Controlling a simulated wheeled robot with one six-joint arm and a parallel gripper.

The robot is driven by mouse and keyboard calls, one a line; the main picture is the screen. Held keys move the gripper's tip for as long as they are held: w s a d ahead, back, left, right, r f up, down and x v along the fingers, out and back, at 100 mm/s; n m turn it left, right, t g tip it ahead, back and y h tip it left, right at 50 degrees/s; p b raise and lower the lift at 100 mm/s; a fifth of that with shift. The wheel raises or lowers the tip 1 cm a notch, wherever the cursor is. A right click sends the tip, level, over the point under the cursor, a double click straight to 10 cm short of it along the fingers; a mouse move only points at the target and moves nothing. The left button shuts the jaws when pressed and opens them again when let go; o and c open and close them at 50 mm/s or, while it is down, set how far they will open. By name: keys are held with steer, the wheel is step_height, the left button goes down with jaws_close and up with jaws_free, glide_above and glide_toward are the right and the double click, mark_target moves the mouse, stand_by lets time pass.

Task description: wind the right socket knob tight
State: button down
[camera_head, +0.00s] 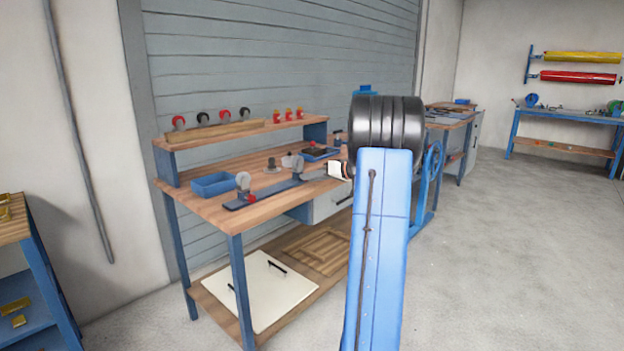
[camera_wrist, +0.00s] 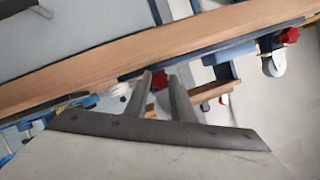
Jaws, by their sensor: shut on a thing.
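A dark blue bar fixture (camera_head: 262,195) lies along the front of the wooden bench. At its left end stand a grey-wheeled caster (camera_head: 243,180) and a red knob (camera_head: 250,198); this knob also shows in the wrist view (camera_wrist: 289,35). A second caster (camera_head: 297,163) stands at the bar's right end. The right socket knob (camera_wrist: 160,80) is red and lies between the fingertips of my gripper (camera_wrist: 161,77), which is shut on it. In the head view the right knob cannot be made out. How tight it is cannot be seen.
A blue bin (camera_head: 213,184) sits left on the bench, and a blue tray (camera_head: 318,154) sits towards the back right. The raised shelf (camera_head: 240,133) holds several casters and red items. A cream panel (camera_head: 258,290) lies on the lower shelf. Open floor (camera_head: 500,240) is at right.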

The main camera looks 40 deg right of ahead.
stand_by(0.3)
steer(key=c, duration=1.5)
jaws_free()
steer(key=shift+s, duration=0.1)
steer(key=v, duration=1.7)
steer(key=shift+s+d+r, duration=0.1)
steer(key=shift+d, duration=0.05)
